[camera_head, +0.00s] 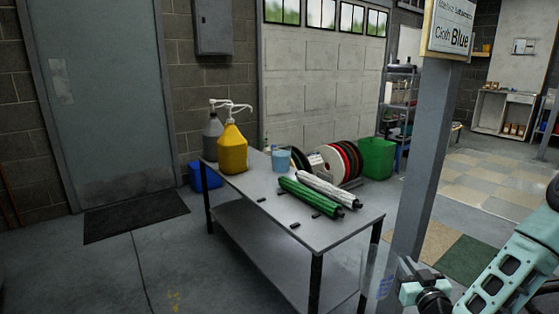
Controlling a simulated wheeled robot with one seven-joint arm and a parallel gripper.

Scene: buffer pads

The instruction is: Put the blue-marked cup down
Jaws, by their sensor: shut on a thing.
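My gripper (398,288) is at the lower right, in front of the grey post and to the right of the table's near leg. It is shut on a clear, see-through cup (372,272) with a small blue mark on its side. The cup looks roughly upright and is held apart from the table top. Its lower end and the fingertips are hard to make out. The grey metal table (255,190) stands left of my gripper, with a lower shelf.
The grey post (425,165) bears a "Cloth Blue" sign.

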